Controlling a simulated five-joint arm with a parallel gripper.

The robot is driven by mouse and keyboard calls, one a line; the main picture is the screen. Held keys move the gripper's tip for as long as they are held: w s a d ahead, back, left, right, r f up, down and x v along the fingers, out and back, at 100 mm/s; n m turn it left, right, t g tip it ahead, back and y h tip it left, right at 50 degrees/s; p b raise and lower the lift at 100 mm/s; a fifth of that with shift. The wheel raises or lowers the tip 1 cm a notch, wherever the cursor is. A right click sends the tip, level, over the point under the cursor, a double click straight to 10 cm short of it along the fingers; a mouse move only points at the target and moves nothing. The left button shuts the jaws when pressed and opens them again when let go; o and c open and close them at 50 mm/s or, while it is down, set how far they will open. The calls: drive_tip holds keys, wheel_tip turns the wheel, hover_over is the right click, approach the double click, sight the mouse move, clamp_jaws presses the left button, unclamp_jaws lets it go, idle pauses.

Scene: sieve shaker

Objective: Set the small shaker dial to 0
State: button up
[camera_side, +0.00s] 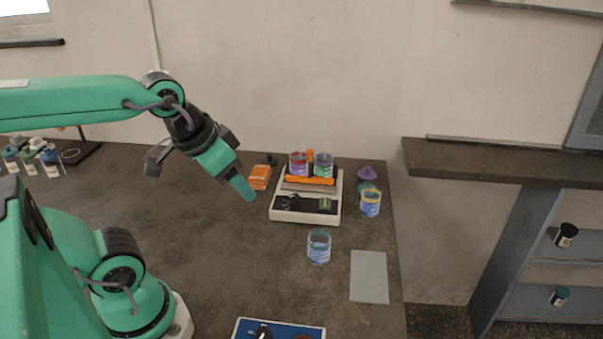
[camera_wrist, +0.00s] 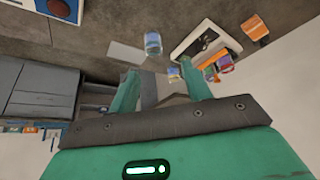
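The shaker (camera_side: 278,214) is a white box on the dark bench in the side view, with a black front panel. Its small dial (camera_side: 292,203) looks like a dark knob at the left of that panel, and its setting is too small to read. The shaker also shows in the wrist view (camera_wrist: 184,46), at the upper right beyond my fingers. My gripper (camera_side: 247,194) hangs above the bench to the left of the shaker in the side view, apart from it. In the wrist view the two green fingers (camera_wrist: 158,68) are spread, with nothing held between them.
Beakers with red and green liquid (camera_side: 323,166) stand on the shaker's orange-edged platform. A blue beaker (camera_side: 319,248) stands in front, another (camera_side: 371,204) to the right. A grey plate (camera_side: 369,277), orange stack (camera_side: 259,177) and blue control panel (camera_side: 250,327) lie around. The bench's middle is clear.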

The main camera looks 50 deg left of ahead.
drive_tip(key=w+a+m+g, duration=0.1)
drive_tip(key=w+a+g, duration=0.15)
drive_tip(key=w, duration=0.45)
drive_tip(key=m+g, duration=0.2)
drive_tip(key=g, duration=0.1)
approach(294, 196)
drive_tip(key=shift+s+d, duration=0.15)
drive_tip(key=shift+d, duration=0.2)
drive_tip(key=shift+w+a+f, duration=0.25)
drive_tip(key=shift+f, duration=0.2)
drive_tip(key=shift+f, duration=3.9)
drive_tip(key=c, duration=1)
